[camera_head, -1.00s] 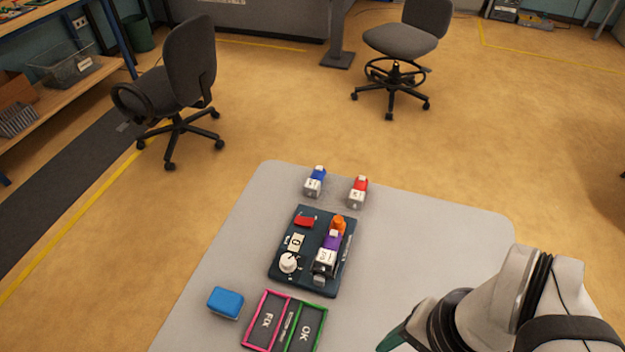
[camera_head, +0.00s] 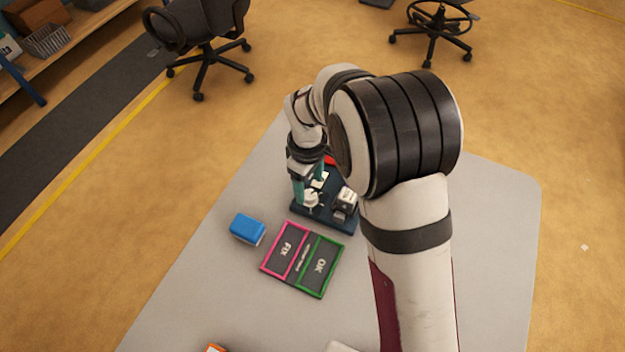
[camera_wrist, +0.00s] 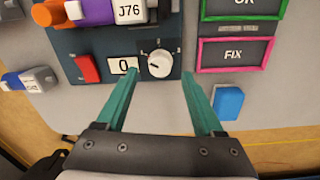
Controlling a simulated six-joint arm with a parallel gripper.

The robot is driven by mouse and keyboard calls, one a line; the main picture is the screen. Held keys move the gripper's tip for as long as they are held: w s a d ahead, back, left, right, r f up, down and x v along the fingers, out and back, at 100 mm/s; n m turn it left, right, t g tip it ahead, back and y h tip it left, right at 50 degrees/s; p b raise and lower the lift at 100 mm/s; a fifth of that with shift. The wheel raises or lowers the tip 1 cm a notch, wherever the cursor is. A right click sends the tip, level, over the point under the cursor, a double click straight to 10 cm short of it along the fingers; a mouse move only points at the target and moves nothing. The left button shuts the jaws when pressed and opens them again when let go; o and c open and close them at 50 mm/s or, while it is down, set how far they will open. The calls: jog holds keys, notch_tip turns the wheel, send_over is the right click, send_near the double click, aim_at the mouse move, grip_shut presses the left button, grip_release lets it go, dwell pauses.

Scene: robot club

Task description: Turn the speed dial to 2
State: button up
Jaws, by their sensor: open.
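The speed dial is a white round knob (camera_wrist: 160,63) on a dark panel (camera_wrist: 93,42) in the wrist view. A small display (camera_wrist: 123,65) beside it reads 0. In the head view the panel (camera_head: 330,216) is partly hidden by my arm, and the dial (camera_head: 311,198) shows at its near left. My gripper (camera_wrist: 160,78) is open, with its two green fingers pointing at the dial, one to each side of it in the picture. Whether they touch the dial cannot be told. In the head view my gripper (camera_head: 309,185) is over the dial's end of the panel.
A red switch (camera_wrist: 87,68) and a module marked J76 (camera_wrist: 128,10) are on the panel. A FIX/OK mat (camera_head: 304,259) and a blue block (camera_head: 247,229) lie nearby. An orange thing (camera_head: 215,348) shows at the bottom edge. The table's right side is clear.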

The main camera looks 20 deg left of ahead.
aim_at(310, 194)
jog(key=shift+f, duration=1.65)
grip_shut()
